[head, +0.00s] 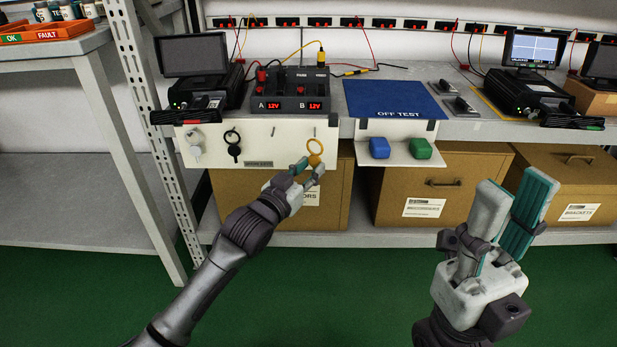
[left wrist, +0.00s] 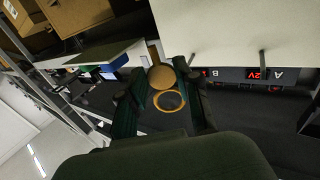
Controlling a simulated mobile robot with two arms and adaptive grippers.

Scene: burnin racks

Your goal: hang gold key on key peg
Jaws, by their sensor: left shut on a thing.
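The gold key (head: 315,148) has a round bow and a ring above it. My left gripper (head: 309,168) is shut on it, in front of the right end of the white key board (head: 262,151). In the left wrist view the key's ring (left wrist: 169,101) and gold disc (left wrist: 160,77) show between the fingers. A bare thin peg (head: 314,131) is just above the ring in the head view; in the left wrist view the ring looks apart from the pegs (left wrist: 262,62). My right gripper (head: 515,205) is open and empty at the right.
A black key (head: 234,147) and a pale key (head: 193,142) hang on the board's left part. A power supply box (head: 290,91) stands above it. A shelf with blue (head: 379,148) and green (head: 420,149) blocks is to the right. Brown boxes (head: 440,185) stand below.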

